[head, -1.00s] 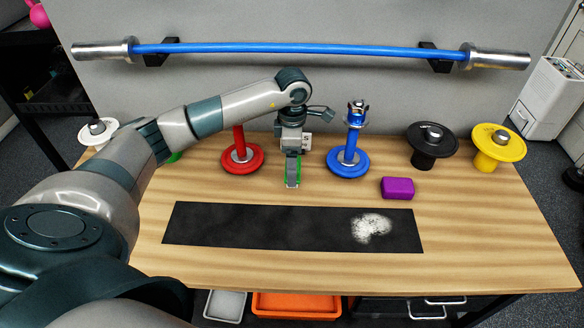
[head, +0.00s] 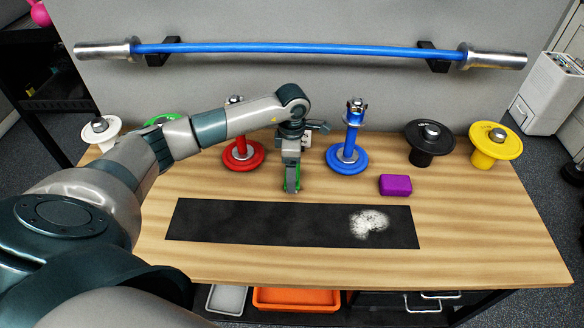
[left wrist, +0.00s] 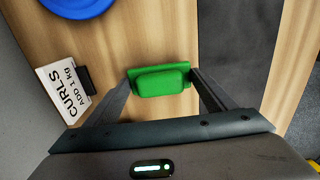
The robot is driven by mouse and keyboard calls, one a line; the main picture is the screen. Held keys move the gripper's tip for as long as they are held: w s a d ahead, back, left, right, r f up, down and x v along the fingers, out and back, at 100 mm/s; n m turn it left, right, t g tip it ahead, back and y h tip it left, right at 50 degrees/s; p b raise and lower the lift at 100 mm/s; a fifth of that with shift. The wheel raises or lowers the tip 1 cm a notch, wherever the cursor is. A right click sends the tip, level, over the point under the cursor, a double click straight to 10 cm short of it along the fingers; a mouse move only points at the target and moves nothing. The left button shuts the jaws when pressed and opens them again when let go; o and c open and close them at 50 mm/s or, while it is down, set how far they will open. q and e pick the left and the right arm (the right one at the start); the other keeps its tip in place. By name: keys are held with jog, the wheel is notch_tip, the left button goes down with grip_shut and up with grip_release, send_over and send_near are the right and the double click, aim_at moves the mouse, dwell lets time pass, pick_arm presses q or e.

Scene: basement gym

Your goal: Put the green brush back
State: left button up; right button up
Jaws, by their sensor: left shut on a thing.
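The green brush (left wrist: 160,79) is a small green block between the two fingers of my left gripper in the left wrist view. My left gripper (head: 291,190) is shut on it, and in the head view the gripper points down just behind the black mat, between the red and blue stands. Only a little of the brush (head: 292,174) shows there, behind the fingers. I cannot tell whether the brush touches the table. My right gripper is not in view.
The black mat (head: 250,222) has a white powder patch (head: 368,222). A purple block (head: 395,185) lies behind its right end. A red stand (head: 243,155) and a blue stand (head: 347,158) flank the gripper. A "CURLS" card (left wrist: 66,88) stands nearby. Black (head: 430,145) and yellow (head: 495,146) weights stand right.

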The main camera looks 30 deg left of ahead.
pick_arm(q)
jog(key=shift+f, duration=0.15)
jog(key=o, duration=1)
jog(key=shift+r, duration=0.2)
jog(key=shift+r+b, duration=0.45)
jog(key=shift+r, duration=0.05)
notch_tip(320, 180, up, 11)
jog(key=b, duration=0.4)
jog(key=shift+b, duration=0.3)
